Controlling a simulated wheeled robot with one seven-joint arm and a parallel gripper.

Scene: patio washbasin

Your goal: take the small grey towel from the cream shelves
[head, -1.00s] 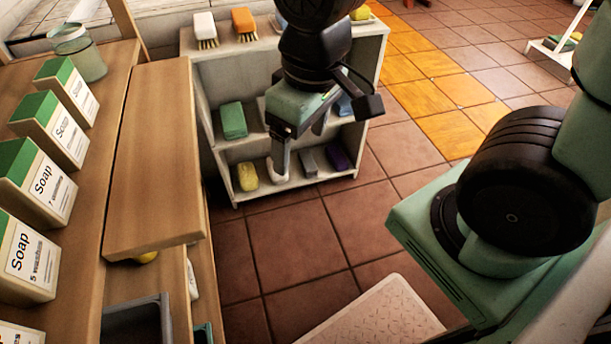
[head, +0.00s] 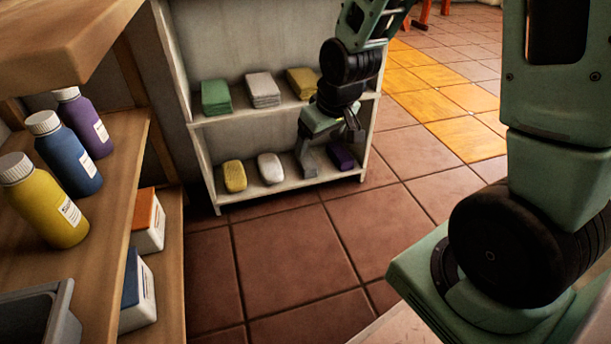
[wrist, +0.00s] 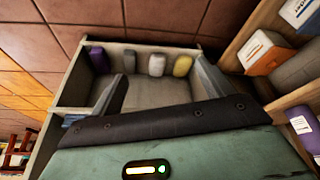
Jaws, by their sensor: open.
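The cream shelves (head: 184,110) stand beyond the wooden counter. In the wrist view, a small grey towel (wrist: 130,64) lies on their lower level between a purple item (wrist: 98,60) and a white item (wrist: 157,65). In the head view my gripper hides most or all of this towel. A larger grey folded stack (head: 263,90) lies on the upper level. My gripper (head: 331,156) is open at the front of the lower level, pointing down, left of the purple item. Its fingers are apart in the wrist view (wrist: 160,72), with nothing held between them.
A green stack (head: 216,97) and a yellow stack (head: 302,82) share the upper level. A yellow item (head: 235,176) is at lower left. Bottles (head: 67,150) and boxes (head: 148,222) stand on the wooden shelving at left. The tiled floor (head: 290,255) before the shelves is clear.

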